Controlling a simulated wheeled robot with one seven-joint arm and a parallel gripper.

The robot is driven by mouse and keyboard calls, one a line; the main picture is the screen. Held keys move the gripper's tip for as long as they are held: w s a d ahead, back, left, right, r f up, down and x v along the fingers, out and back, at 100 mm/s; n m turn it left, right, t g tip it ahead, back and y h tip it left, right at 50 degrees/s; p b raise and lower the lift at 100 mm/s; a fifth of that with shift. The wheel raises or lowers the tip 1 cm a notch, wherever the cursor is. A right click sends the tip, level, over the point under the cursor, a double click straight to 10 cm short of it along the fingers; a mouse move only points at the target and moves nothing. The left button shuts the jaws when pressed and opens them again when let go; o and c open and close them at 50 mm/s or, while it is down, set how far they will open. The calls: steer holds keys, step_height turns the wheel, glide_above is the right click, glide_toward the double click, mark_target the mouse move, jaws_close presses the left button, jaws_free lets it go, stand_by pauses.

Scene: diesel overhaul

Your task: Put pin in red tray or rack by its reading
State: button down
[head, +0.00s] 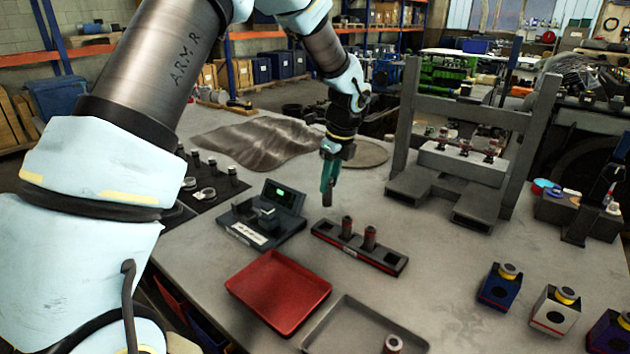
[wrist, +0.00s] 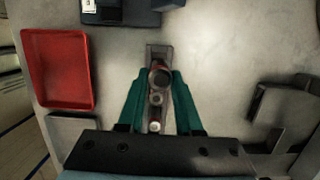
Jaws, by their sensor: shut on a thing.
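My gripper (head: 327,200) hangs above the table, just beyond the left end of the dark rack (head: 388,262). In the wrist view, my teal fingers (wrist: 161,78) close on a dark pin (wrist: 160,76), seen from above over the rack (wrist: 154,48). The red tray (head: 278,290) is empty and also shows in the wrist view (wrist: 58,70). The gauge (head: 285,197) has a small green display, too small to read.
A grey tray (head: 345,312) in front holds one pin (head: 392,345). A grey press frame (head: 405,130) stands behind right. Table between rack and blocks is clear.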

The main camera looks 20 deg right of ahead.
mark_target(328, 205)
steer(key=shift+f+b, duration=1.6)
steer(key=shift+f, duration=0.1)
steer(key=shift+r, duration=0.25)
steer(key=shift+p, duration=0.7)
steer(key=shift+f, duration=0.15)
steer(key=shift+f, duration=0.35)
steer(key=shift+f+b, duration=0.3)
steer(key=shift+f, duration=0.15)
steer(key=shift+f, duration=0.3)
steer(key=shift+f, duration=0.15)
stand_by(0.4)
steer(key=shift+f, duration=0.35)
